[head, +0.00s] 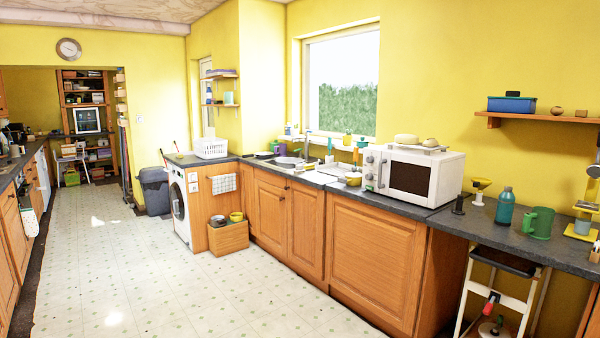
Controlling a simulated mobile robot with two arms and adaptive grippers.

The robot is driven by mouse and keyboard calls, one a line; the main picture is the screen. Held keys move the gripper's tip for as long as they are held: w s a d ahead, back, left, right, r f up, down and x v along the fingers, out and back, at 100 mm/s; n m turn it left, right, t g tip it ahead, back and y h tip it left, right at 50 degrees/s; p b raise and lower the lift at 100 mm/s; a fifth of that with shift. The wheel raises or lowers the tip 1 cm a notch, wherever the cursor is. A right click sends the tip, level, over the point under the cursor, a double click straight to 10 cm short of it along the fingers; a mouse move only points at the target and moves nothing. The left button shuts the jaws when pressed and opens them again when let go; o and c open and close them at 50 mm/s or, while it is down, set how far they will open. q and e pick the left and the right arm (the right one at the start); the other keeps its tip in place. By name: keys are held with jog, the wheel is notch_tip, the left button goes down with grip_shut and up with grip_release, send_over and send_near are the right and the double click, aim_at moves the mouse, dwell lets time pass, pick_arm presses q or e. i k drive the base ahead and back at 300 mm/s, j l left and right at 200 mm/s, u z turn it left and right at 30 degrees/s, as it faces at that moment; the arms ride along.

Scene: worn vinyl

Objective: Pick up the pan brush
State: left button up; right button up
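Neither of my grippers shows in the head view. I cannot make out a pan brush for certain. Several small upright items, one of them green (330,147), stand around the sink (287,161) on the long counter, too small to identify. Whether the pan brush is among them I cannot tell. A red and black handle (491,303) shows low under the right end of the counter, and what it belongs to is unclear.
A grey worktop (480,228) over wooden cupboards runs along the right. It holds a white microwave (452,176), a teal bottle (505,206) and a green mug (539,223). A wooden crate (228,238) stands by the washing machine (180,214). The tiled floor (150,285) is clear.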

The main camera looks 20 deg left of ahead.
aim_at(299, 168)
jog(key=i+j+u, duration=0.25)
jog(key=i, duration=0.8)
jog(key=i+l+u, duration=0.25)
jog(key=i, duration=0.8)
jog(key=i+j+u, duration=0.1)
jog(key=i+u, duration=0.2)
jog(key=i, duration=0.35)
jog(key=i+u, duration=0.25)
jog(key=i, duration=0.4)
jog(key=i+l+u, duration=0.3)
jog(key=i, duration=0.35)
jog(key=i+j, duration=0.05)
